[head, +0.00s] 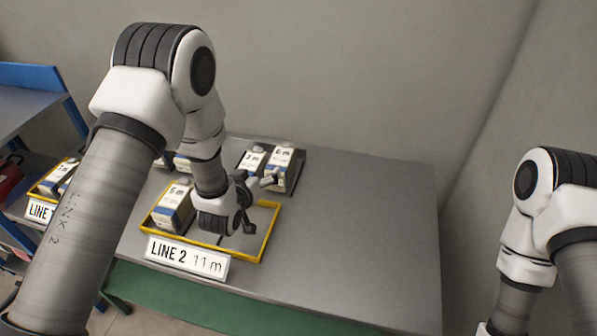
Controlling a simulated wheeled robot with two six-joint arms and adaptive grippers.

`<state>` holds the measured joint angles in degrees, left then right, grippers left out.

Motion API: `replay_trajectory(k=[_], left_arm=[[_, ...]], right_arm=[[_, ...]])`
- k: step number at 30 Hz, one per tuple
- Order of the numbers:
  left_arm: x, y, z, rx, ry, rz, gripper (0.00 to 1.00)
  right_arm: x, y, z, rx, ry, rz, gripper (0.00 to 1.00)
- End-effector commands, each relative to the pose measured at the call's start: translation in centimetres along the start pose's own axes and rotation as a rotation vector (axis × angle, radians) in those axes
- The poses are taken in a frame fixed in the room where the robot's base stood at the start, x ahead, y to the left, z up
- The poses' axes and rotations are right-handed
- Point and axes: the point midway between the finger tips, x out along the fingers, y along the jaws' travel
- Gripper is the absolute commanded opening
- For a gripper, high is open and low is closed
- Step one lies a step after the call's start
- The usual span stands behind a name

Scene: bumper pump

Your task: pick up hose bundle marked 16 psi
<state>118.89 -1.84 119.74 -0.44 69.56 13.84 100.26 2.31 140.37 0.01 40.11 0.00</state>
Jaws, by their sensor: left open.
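I see no hose bundle and no label reading 16 psi. The labelled things are white and blue cartons. One carton (175,207) stands in the left of a yellow-rimmed tray (266,240) behind a sign (187,257) reading "LINE 2 11 m". Two more, a carton marked about "7 m" (251,162) and a carton marked about "6 m" (282,166), stand behind the tray. My left gripper (258,205) is open over the tray's right part, its fingers apart with nothing seen between them. My right gripper is out of view; only its arm shows at the right.
A second yellow tray (38,188) with a carton (60,178) and a "LINE 1" sign (40,211) is at the left, partly hidden by my arm. The grey table (360,230) is clear to the right. A blue-edged shelf (35,75) stands far left.

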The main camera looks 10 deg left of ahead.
Motion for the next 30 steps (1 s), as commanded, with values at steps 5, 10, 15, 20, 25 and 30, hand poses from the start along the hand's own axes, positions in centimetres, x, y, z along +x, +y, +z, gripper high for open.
replay_trajectory(k=[5, 10, 15, 20, 25, 30], left_arm=[[1.6, 2.2, -0.4, 0.228, 0.023, 0.006, 0.90], [3.8, 2.3, -0.6, 0.229, 0.023, 0.006, 0.90], [6.5, 2.6, -0.8, 0.228, 0.023, 0.006, 0.90], [8.6, 2.5, -0.6, 0.227, 0.022, 0.006, 0.90], [8.8, 2.5, -0.5, 0.227, 0.021, 0.006, 0.90], [8.8, 2.5, -0.5, 0.227, 0.021, 0.006, 0.40]], right_arm=[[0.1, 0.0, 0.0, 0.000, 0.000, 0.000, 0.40], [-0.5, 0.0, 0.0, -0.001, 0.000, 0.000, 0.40], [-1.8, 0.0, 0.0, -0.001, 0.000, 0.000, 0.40], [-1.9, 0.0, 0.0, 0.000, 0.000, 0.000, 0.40], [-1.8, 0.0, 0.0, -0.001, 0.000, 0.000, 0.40], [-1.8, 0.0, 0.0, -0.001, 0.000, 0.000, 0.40]])
